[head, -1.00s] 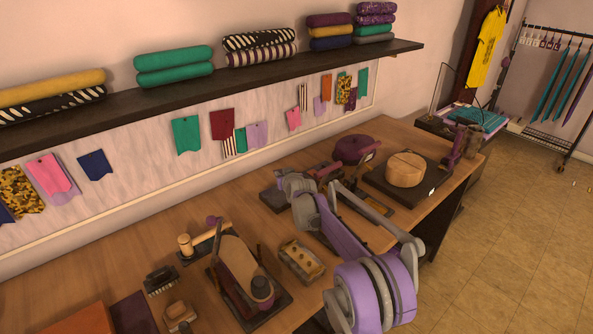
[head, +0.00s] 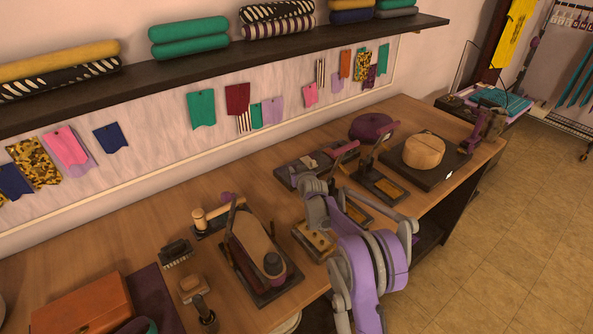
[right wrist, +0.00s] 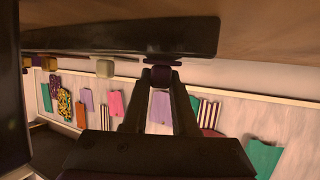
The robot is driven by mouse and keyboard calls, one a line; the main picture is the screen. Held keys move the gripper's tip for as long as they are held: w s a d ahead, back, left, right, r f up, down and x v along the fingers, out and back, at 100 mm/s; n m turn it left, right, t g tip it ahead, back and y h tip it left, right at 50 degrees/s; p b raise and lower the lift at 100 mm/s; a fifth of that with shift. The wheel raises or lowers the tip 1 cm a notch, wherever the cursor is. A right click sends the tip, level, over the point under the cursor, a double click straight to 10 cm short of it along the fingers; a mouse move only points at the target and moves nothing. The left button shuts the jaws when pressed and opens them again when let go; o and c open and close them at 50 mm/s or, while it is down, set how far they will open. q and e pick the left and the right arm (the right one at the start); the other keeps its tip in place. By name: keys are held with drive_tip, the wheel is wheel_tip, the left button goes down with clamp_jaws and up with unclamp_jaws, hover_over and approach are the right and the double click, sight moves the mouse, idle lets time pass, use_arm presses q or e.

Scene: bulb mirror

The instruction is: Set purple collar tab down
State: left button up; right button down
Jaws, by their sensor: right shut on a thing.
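My right gripper (head: 312,186) is in front of a dark board (head: 292,172) on the workbench, below and left of a pink-handled lever (head: 345,150). In the right wrist view its two fingers (right wrist: 160,80) are closed on a small dark purple piece (right wrist: 162,77), which looks like the purple collar tab. More purple shows just above it, close to a long dark slab (right wrist: 120,38); I cannot tell whether they touch. The tab is too small to make out in the head view. My left gripper is not in view.
Near the right arm are a tan block with holes (head: 315,241), a clamp-like tool (head: 258,250) and a second lever press (head: 380,180). A round wooden block (head: 424,150) stands on a dark board farther right. Fabric swatches hang on the back wall under a shelf (head: 200,67).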

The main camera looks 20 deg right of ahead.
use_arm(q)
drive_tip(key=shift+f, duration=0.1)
use_arm(e)
drive_tip(key=shift+f, duration=0.1)
drive_tip(key=c, duration=0.7)
unclamp_jaws()
